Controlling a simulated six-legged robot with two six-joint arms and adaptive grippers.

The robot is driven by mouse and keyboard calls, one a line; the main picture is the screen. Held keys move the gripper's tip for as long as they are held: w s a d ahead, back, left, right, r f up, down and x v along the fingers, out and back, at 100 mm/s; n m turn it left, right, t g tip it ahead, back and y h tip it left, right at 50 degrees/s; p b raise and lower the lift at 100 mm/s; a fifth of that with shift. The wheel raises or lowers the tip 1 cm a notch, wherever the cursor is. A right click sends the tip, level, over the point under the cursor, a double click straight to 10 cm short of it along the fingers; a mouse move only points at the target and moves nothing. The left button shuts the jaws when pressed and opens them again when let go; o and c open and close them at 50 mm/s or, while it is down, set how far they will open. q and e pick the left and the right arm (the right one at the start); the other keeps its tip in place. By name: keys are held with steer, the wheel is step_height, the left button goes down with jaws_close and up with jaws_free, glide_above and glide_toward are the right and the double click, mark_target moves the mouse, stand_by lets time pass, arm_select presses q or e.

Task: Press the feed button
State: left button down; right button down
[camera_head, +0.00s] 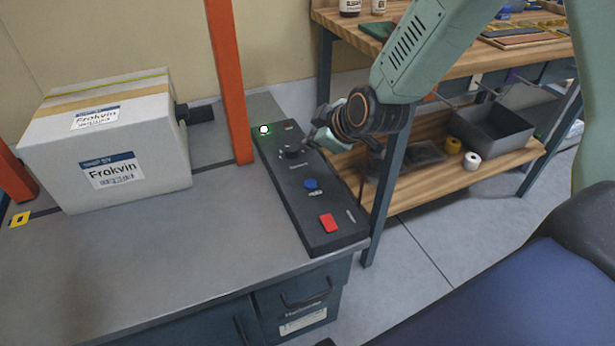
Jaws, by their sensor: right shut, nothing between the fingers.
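The black control panel (285,205) lies along the right edge of the grey counter. On it are a lit green lamp (264,129) at the far end, a black knob (292,151), a round blue button (311,184) and a red rectangular button (328,223) at the near end. The small labels are too small to read, so I cannot tell which one is marked feed. My right gripper (314,141) is shut and empty, close beside the knob at the panel's far half. I cannot tell whether it touches the panel. My left gripper is out of view.
A white Frokvin carton (110,140) stands on the counter (150,260) at the left. An orange post (231,80) rises just left of the panel. A wooden-shelved workbench (460,185) with a grey bin (497,133) stands behind on the right. The counter's front is clear.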

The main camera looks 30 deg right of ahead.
steer(key=shift+s+n, duration=0.25)
steer(key=shift+n, duration=0.45)
steer(key=shift+w+a+f, duration=0.1)
steer(key=b, duration=0.6)
glide_above(312, 185)
step_height(312, 185, down, 6)
steer(key=shift+r, duration=0.1)
steer(key=shift+f+b, duration=1.1)
steer(key=shift+f, duration=0.4)
steer(key=shift+f, duration=0.1)
